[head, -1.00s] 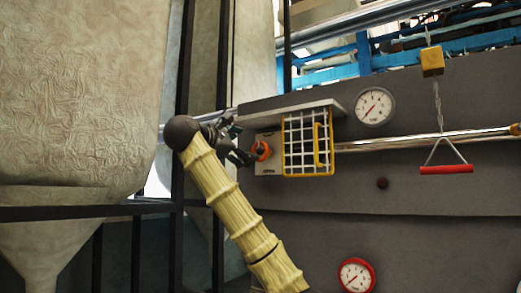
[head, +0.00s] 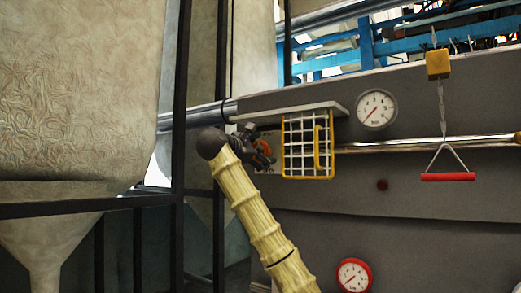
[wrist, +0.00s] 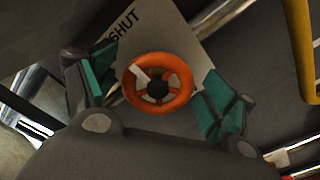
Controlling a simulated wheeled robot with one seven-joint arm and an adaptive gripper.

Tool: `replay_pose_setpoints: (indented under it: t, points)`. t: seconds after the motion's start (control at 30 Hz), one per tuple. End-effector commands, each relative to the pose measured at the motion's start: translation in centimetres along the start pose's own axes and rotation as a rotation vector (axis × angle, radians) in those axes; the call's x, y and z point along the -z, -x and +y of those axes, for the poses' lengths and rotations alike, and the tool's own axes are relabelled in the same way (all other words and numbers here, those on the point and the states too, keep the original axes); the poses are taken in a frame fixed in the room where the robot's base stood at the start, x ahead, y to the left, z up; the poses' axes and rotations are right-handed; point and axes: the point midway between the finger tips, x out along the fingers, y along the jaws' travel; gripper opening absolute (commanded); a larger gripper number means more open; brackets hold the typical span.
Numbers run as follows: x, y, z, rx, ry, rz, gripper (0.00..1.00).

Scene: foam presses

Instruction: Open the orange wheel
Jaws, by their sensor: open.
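The orange wheel (wrist: 158,82) is a small round handwheel with spokes and a dark hub, one spoke part whitish. It is mounted on a pale plate (wrist: 185,38) marked "SHUT". In the wrist view my gripper (wrist: 160,90) is open, with one green-padded finger on each side of the wheel and gaps between pads and rim. I cannot tell how deep the fingers reach around it. In the head view my gripper (head: 262,152) is at the wheel (head: 264,147), which it partly hides.
A yellow-framed white grid guard (head: 307,146) stands just right of the wheel, under a pale shelf (head: 291,112). A dial gauge (head: 376,109) and a red hanging handle (head: 447,176) are farther right. Dark frame posts (head: 181,100) stand on the left.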

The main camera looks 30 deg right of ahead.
Motion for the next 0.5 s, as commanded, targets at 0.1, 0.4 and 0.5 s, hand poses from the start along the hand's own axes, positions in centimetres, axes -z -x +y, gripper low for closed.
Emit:
replay_pose_setpoints:
  t: [0.1, 0.4, 0.5]
  points:
    - [0.00, 0.00, -0.01, 0.000, 0.000, 0.000, 0.84]
    - [-0.01, 0.02, 0.00, 0.000, 0.000, 0.000, 0.41]
    - [0.00, 0.01, -0.02, 0.000, 0.000, 0.000, 0.38]
